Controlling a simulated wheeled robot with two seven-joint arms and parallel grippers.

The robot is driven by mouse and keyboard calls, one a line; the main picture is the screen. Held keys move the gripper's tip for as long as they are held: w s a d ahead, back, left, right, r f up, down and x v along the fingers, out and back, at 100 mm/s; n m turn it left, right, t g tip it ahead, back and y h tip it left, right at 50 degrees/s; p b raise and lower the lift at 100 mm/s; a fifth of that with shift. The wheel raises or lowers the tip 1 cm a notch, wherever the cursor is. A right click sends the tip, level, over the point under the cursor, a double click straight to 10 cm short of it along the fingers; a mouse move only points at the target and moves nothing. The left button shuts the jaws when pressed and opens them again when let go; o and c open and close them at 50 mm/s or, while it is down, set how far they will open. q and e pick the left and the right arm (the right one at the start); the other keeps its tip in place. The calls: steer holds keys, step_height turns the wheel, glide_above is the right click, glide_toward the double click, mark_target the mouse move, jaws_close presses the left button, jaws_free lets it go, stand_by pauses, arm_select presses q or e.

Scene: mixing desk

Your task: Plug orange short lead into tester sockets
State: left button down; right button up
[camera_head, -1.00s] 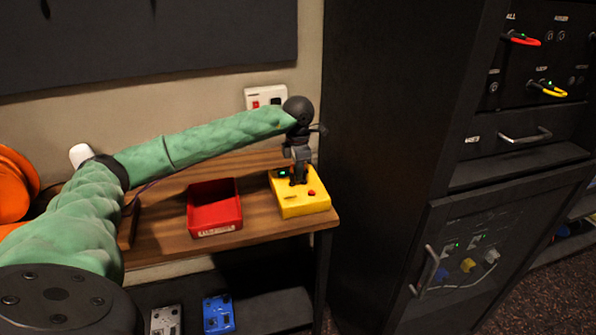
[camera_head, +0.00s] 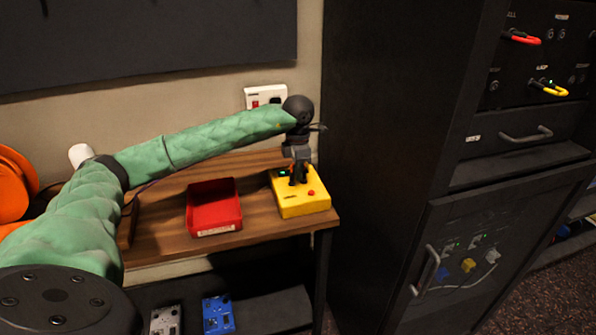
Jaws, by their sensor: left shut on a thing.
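The yellow tester box (camera_head: 302,203) sits at the right end of the wooden shelf, with a red button and a small green display on top. My left gripper (camera_head: 298,180) points down onto the tester's top and is shut. A small bit of orange (camera_head: 290,168) shows beside its fingers, consistent with the orange short lead; the rest of the lead is hidden behind the fingers. The tester's sockets are hidden too, so I cannot tell how far the plugs are in. My right gripper is not in view.
A red open bin (camera_head: 214,222) stands left of the tester on the wooden shelf (camera_head: 262,226). A dark rack (camera_head: 385,150) with red and yellow leads rises close on the right. A blue box (camera_head: 218,314) lies on the lower shelf. Orange reels are at the far left.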

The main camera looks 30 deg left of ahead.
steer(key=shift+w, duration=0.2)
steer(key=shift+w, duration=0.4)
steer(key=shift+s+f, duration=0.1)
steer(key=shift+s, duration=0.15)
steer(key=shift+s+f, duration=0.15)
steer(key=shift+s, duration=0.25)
arm_select(q)
steer(key=shift+b, duration=0.4)
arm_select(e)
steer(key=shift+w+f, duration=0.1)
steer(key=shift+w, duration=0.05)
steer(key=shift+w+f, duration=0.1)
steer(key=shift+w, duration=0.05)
